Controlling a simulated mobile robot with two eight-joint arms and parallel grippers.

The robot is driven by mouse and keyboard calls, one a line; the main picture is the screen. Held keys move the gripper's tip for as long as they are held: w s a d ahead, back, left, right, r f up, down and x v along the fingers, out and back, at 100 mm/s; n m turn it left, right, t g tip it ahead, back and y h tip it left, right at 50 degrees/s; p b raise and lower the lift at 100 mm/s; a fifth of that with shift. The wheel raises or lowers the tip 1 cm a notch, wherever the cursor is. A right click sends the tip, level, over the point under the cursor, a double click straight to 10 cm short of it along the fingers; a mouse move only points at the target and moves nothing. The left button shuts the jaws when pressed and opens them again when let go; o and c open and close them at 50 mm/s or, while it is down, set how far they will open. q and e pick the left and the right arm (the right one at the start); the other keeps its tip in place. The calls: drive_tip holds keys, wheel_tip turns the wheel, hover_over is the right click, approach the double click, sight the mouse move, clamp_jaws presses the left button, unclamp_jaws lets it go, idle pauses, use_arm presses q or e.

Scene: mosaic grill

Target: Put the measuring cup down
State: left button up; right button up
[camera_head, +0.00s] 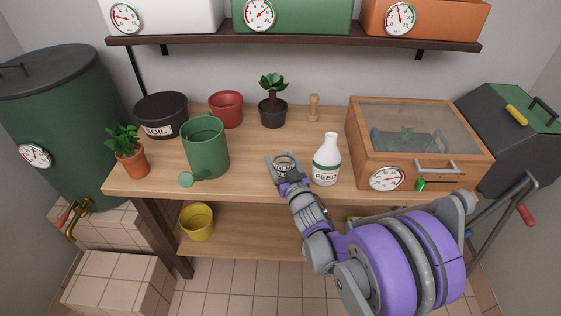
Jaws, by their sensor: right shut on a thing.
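The measuring cup (284,160) is a small greyish round vessel, seen from above over the wooden workbench (255,148). My right gripper (284,171) is shut on it, and its arm reaches in from the lower right. The fingers and wrist hide part of the cup. I cannot tell whether the cup touches the bench top or is held just above it. My left gripper is not in view.
A white FEED bottle (326,162) stands close right of the gripper, and a green watering can (207,148) stands to the left. A potted plant (272,105) and wooden tool (314,107) stand behind. A glass-lidded wooden box (357,150) fills the bench's right end.

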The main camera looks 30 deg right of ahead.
drive_tip(key=shift+f, duration=0.25)
drive_tip(key=o, duration=1.6)
drive_tip(key=shift+r, duration=0.1)
drive_tip(key=shift+r, duration=0.1)
drive_tip(key=shift+s+r, duration=0.1)
drive_tip(key=shift+s, duration=0.1)
drive_tip(key=s+a+f+g+y, duration=0.1)
drive_tip(key=s+a+g, duration=0.3)
drive_tip(key=s, duration=0.6)
drive_tip(key=s+a+f+n+g+y, duration=0.1)
drive_tip(key=s+a+f+g, duration=0.3)
drive_tip(key=s, duration=0.6)
drive_tip(key=s+a+f+n+g, duration=0.1)
drive_tip(key=s+a+g, duration=0.4)
drive_tip(key=s, duration=0.6)
drive_tip(key=shift+a+f+y, duration=0.4)
drive_tip(key=shift+a+f, duration=0.15)
drive_tip(key=shift+f, duration=0.35)
